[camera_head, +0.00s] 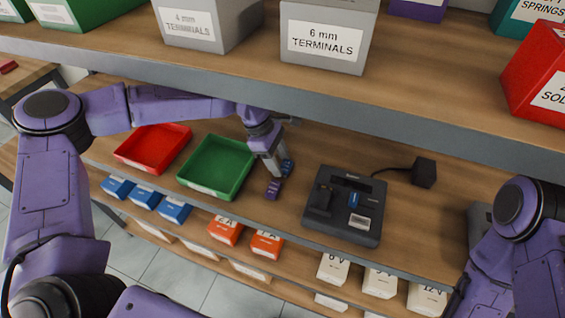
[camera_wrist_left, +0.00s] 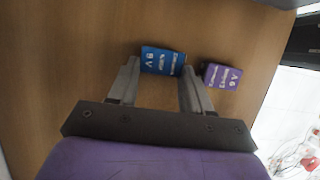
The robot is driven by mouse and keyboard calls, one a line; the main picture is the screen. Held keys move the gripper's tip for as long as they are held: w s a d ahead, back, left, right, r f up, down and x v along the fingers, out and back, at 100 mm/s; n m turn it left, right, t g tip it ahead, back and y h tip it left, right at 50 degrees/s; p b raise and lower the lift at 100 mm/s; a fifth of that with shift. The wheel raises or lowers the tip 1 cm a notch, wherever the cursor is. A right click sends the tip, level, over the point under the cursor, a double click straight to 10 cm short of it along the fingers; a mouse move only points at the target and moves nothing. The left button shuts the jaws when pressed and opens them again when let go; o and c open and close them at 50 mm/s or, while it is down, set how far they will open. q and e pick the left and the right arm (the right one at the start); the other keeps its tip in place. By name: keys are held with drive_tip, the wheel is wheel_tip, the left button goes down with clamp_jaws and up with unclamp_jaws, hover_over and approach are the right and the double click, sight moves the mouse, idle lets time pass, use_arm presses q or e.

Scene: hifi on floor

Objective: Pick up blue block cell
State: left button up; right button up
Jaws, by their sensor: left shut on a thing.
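The blue block cell (camera_head: 287,168) is on the middle shelf, right of the green tray. It also shows in the left wrist view (camera_wrist_left: 162,60), between the tips of my left gripper (camera_wrist_left: 157,82), with a finger at each side. My left gripper (camera_head: 276,168) is shut on it, coming down from above. I cannot tell whether the cell touches the shelf. A purple block cell (camera_head: 273,188) stands just beside the gripper, and it also shows in the left wrist view (camera_wrist_left: 221,76), close to the right finger. My right gripper is out of view.
A green tray (camera_head: 195,187) and a red tray (camera_head: 130,163) sit to the left. A dark charger (camera_head: 338,232) with a blue insert stands to the right, cabled to a black plug (camera_head: 424,172).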

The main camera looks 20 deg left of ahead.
use_arm(q)
drive_tip(key=shift+r+b, duration=0.1)
drive_tip(key=shift+b, duration=0.25)
wheel_tip(320, 180, up, 7)
drive_tip(key=b, duration=0.2)
drive_tip(key=s+a+b, duration=0.4)
drive_tip(key=s+a, duration=0.9)
drive_tip(key=s, duration=0.2)
